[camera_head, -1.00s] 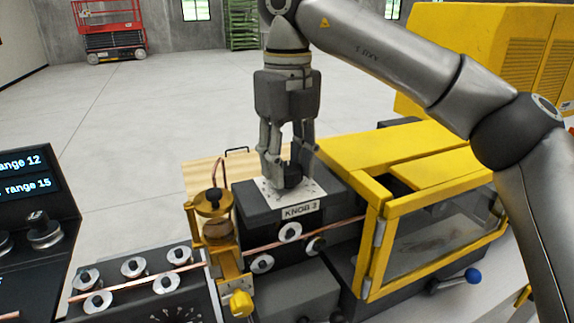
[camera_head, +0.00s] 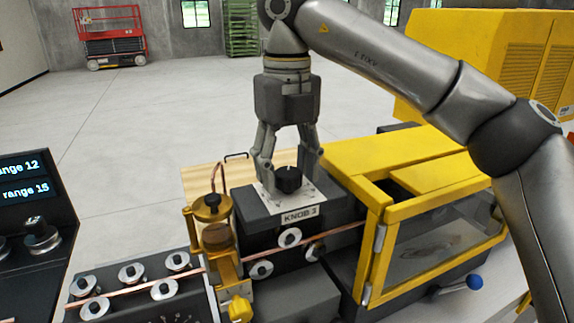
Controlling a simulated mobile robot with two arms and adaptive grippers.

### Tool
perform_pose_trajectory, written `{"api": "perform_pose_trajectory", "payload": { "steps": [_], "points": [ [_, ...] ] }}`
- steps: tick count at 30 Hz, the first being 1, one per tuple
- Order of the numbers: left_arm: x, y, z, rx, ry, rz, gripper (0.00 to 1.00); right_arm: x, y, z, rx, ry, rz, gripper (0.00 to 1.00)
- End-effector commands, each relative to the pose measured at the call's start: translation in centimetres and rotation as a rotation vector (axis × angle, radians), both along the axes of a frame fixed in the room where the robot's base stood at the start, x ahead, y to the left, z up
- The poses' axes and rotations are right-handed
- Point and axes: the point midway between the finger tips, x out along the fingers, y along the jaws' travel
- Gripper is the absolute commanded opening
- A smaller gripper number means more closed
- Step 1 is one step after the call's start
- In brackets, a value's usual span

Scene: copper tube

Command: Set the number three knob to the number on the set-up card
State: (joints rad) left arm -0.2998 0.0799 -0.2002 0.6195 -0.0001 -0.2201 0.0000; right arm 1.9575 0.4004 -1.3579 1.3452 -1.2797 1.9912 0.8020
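The number three knob (camera_head: 288,179) is a black knob on a white dial plate (camera_head: 268,202) on top of a dark grey block. A label on the block's front reads "KNOB 3". My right gripper (camera_head: 288,174) points down over the knob. Its fingers are spread wide, one on each side of the knob, and appear apart from it. The dial's numbers are too small to read. I see no set-up card in this view. My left gripper is not in view.
A yellow machine housing (camera_head: 400,160) with a clear window stands right of the knob. A brass oiler (camera_head: 211,215) stands just left. A copper tube (camera_head: 335,230) runs through rollers in front. A dark panel with a lit display (camera_head: 25,178) is at far left.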

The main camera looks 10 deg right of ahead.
Motion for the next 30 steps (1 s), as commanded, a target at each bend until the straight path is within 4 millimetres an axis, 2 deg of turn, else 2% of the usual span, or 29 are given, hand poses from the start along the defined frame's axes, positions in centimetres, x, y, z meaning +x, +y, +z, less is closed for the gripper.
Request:
{"api": "perform_pose_trajectory", "payload": {
  "steps": [9,13,27,30],
  "points": [
    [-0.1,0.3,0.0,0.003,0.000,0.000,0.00,0.0,0.0,0.1,0.000,0.000,0.000,0.59],
    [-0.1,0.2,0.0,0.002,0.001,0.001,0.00,0.0,0.0,0.9,-0.001,-0.001,-0.001,0.59],
    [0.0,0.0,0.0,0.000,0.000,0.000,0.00,0.0,0.0,8.8,-0.002,-0.005,-0.004,0.59],
    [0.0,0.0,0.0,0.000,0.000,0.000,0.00,0.0,0.1,9.9,-0.003,0.001,-0.002,0.59]
  ]
}}
